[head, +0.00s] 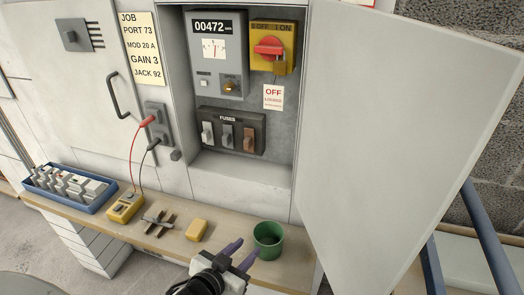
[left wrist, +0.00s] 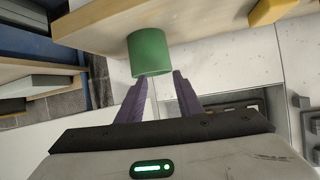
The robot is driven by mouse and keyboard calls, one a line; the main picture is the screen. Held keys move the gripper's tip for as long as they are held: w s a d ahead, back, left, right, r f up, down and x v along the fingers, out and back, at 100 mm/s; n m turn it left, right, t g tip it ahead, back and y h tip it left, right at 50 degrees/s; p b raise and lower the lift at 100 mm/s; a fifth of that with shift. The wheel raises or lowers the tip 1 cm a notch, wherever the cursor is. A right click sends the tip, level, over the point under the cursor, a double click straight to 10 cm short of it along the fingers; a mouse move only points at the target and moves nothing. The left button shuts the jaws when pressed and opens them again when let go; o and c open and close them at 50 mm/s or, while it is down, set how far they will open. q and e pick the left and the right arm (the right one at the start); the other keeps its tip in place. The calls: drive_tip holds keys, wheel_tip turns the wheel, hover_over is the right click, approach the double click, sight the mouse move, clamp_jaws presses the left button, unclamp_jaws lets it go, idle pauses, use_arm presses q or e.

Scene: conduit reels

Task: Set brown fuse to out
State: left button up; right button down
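The brown fuse (head: 249,138) sits at the right end of the dark fuse block (head: 217,143) marked FUSES, low inside the open cabinet. Beside it are a grey-blue fuse (head: 227,134) and a white fuse (head: 207,132). My left gripper (head: 245,250) is below the block at the shelf's front edge, well apart from the brown fuse. In the left wrist view its purple fingers (left wrist: 162,80) stand apart with nothing between them. My right gripper is not in view.
A green cup (head: 268,240) stands on the wooden shelf (head: 170,238), close by my left fingers. A yellow block (head: 197,230), a meter (head: 125,207) and a blue tray (head: 69,190) are further left. The open cabinet door (head: 400,120) bounds the right side.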

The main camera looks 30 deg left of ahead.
sight(246, 145)
use_arm(q)
drive_tip(key=w+a+r+n+t+y+b, duration=0.1)
drive_tip(key=w+a+r+t+y, duration=0.1)
drive_tip(key=w+a+r, duration=0.5)
drive_tip(key=w+a+r+n+t+y, duration=0.25)
drive_tip(key=w+a+r, duration=0.2)
drive_tip(key=r, duration=0.45)
drive_tip(key=shift+m+h, duration=0.35)
drive_tip(key=x, duration=0.5)
drive_tip(key=d+x, duration=0.1)
drive_tip(key=x, duration=0.2)
drive_tip(key=shift+w+a+f+b, duration=0.1)
drive_tip(key=shift+w+b, duration=0.15)
drive_tip(key=shift+b, duration=0.05)
drive_tip(key=shift+w+a, duration=0.15)
drive_tip(key=shift+w, duration=0.45)
clamp_jaws()
